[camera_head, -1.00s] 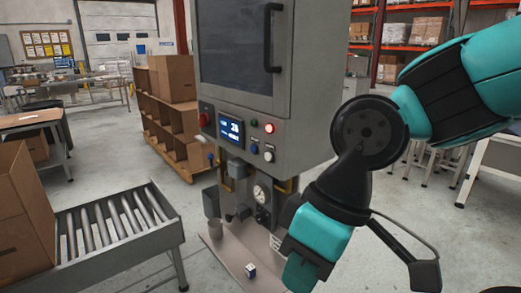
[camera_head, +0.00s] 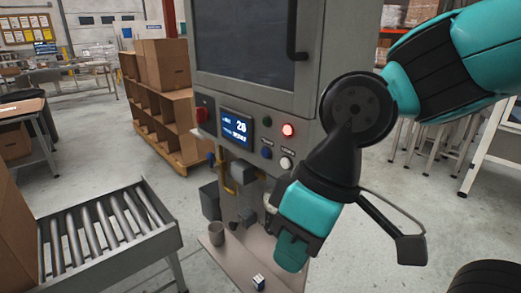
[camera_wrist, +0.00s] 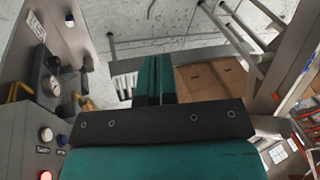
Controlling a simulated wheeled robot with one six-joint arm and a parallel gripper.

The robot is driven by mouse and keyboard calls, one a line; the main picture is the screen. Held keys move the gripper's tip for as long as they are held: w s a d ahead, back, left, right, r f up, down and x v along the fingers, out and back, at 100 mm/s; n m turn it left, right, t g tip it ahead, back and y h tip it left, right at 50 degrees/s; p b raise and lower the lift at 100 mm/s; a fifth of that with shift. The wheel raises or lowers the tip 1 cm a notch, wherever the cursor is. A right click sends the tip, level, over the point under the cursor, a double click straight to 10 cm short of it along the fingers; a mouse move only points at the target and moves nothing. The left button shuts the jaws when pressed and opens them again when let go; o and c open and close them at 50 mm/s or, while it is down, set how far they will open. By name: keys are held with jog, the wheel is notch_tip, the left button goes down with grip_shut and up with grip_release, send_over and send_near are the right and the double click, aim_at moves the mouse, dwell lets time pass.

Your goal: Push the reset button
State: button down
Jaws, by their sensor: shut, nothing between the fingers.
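The grey machine's control panel (camera_head: 212,108) faces me in the middle of the head view. It has a red knob (camera_head: 203,114), a lit screen (camera_head: 236,128), a dark button (camera_head: 267,121), a lit red lamp (camera_head: 288,130), a blue button (camera_head: 267,153) and a white button (camera_head: 286,162). Small labels sit above the lower two; I cannot read which says reset. My gripper (camera_head: 290,262) is shut and empty, pointing down, below and right of the buttons, touching none. In the wrist view the shut fingers (camera_wrist: 155,62) are central; the white button (camera_wrist: 46,134) and blue button (camera_wrist: 62,140) are at lower left.
A roller conveyor (camera_head: 172,236) with a carton stands at left. A shelf (camera_head: 176,133) with boxes stands behind it. Open floor (camera_head: 400,180) lies to the right.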

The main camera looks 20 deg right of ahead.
aim_at(265, 153)
jog(key=w+f+n+t+h+p, duration=0.1)
jog(key=w+n+t+h+p, duration=0.2)
jog(key=w, duration=0.6)
jog(key=w+f+n+t+h+p, duration=0.2)
jog(key=w+n+t+h+p, duration=0.1)
jog(key=w+n+p, duration=0.4)
jog(key=w+a+f+n+t+h+p, duration=0.1)
jog(key=w+n+t+h+p, duration=0.3)
jog(key=w+n, duration=0.5)
jog(key=w+f+h+p, duration=0.1)
jog(key=w, duration=0.2)
jog(key=shift+w+f+n+p, duration=0.25)
jog(key=shift+n+p, duration=0.05)
jog(key=w+d, duration=0.2)
jog(key=d, duration=0.6)
jog(key=shift+w+d, duration=0.15)
jog(key=shift+w, duration=0.2)
jog(key=shift+d, duration=0.1)
jog(key=shift+w+d, duration=0.15)
jog(key=shift+d, duration=0.15)
